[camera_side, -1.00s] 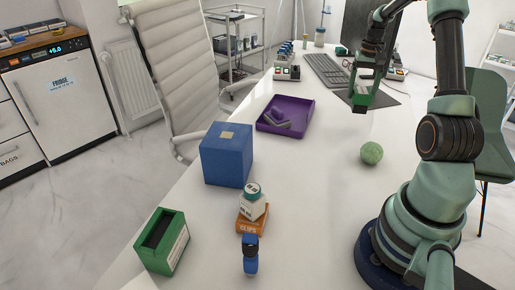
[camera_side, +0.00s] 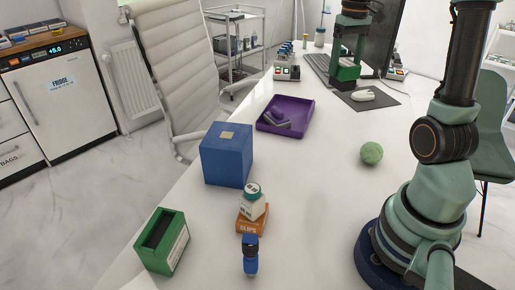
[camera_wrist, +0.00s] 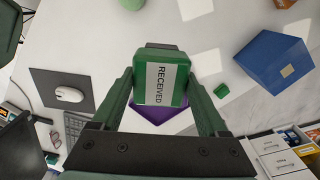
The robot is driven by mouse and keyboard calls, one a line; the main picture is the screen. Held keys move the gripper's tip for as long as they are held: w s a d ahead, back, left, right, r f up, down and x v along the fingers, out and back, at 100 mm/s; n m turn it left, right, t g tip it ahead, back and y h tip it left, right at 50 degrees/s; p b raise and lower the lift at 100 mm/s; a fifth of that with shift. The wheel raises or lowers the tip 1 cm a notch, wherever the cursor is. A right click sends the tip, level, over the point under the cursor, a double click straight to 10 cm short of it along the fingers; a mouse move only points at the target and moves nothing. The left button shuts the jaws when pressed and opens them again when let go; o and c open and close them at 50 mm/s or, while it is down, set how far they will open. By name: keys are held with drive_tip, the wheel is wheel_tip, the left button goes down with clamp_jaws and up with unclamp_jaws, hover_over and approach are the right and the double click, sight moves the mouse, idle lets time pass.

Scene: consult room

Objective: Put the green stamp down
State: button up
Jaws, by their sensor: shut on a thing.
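The green stamp (camera_wrist: 153,62) has a white label reading RECEIVED. In the wrist view it sits between the two fingers of my gripper (camera_wrist: 160,84), which is shut on it. In the side view my gripper (camera_side: 347,68) is at the far end of the desk, beside the keyboard and the dark mat. The stamp's dark lower end (camera_side: 343,87) shows below the fingers. I cannot tell whether it touches the desk.
A white mouse (camera_side: 362,95) lies on a dark mat (camera_side: 382,101), right of my gripper. A purple tray (camera_side: 266,127), blue box (camera_side: 226,160) and green ball (camera_side: 371,153) stand nearer. A small green block (camera_wrist: 221,90) lies near the blue box. Desk between tray and ball is clear.

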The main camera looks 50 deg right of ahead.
drive_tip(key=s+a+f+n, duration=0.25)
drive_tip(key=a+n, duration=0.25)
drive_tip(key=a, duration=0.5)
wheel_tip(320, 180, down, 19)
drive_tip(key=shift+r, duration=0.2)
drive_tip(key=shift+f, duration=0.1)
drive_tip(key=o, duration=1.3)
drive_tip(key=shift+o, duration=0.2)
